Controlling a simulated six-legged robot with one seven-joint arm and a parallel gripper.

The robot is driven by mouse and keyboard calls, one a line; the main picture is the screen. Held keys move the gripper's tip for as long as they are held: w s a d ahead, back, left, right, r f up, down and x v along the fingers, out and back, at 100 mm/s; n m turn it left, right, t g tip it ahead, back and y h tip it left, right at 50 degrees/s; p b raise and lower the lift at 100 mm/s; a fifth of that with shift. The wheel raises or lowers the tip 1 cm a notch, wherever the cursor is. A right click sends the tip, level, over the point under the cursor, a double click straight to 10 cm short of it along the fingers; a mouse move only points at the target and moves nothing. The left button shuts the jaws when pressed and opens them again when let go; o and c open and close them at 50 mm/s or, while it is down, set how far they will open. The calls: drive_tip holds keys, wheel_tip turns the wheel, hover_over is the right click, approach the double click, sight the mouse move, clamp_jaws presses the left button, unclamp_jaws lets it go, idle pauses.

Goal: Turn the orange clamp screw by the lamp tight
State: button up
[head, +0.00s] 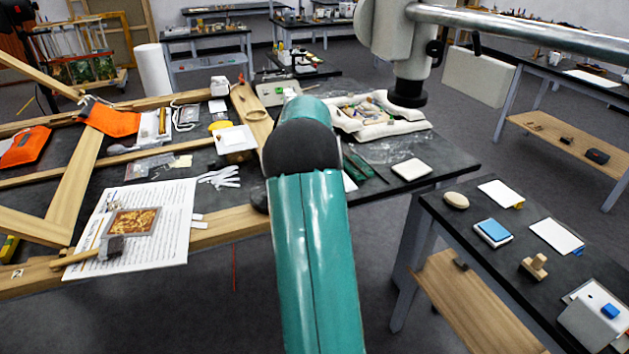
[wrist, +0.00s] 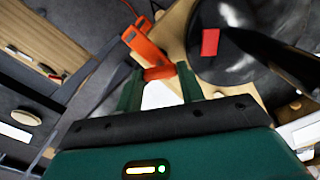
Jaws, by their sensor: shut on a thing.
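In the wrist view my gripper (wrist: 158,82) has its two green fingers on either side of the orange screw end (wrist: 158,73) and is shut on it. The orange clamp body (wrist: 140,42) runs up and left from there, at the edge of a pale wooden board. A dark round dish-like part (wrist: 235,70), perhaps the lamp's base or head, sits to the right with a red patch (wrist: 210,42) on it. In the head view my teal arm hides the gripper, the screw and the clamp.
In the head view, a workbench (head: 455,162) with a white cushioned tray (head: 425,124) lies beyond my arm. Wooden frame bars (head: 75,185) and a printed sheet (head: 175,225) lie left. A grey boom (head: 520,25) hangs at upper right. A side table (head: 470,225) stands right.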

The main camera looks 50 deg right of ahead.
drive_tip(key=m, duration=0.5)
drive_tip(key=shift+m, duration=2.6)
drive_tip(key=o, duration=1)
drive_tip(key=shift+r, duration=0.1)
wheel_tip(320, 180, up, 14)
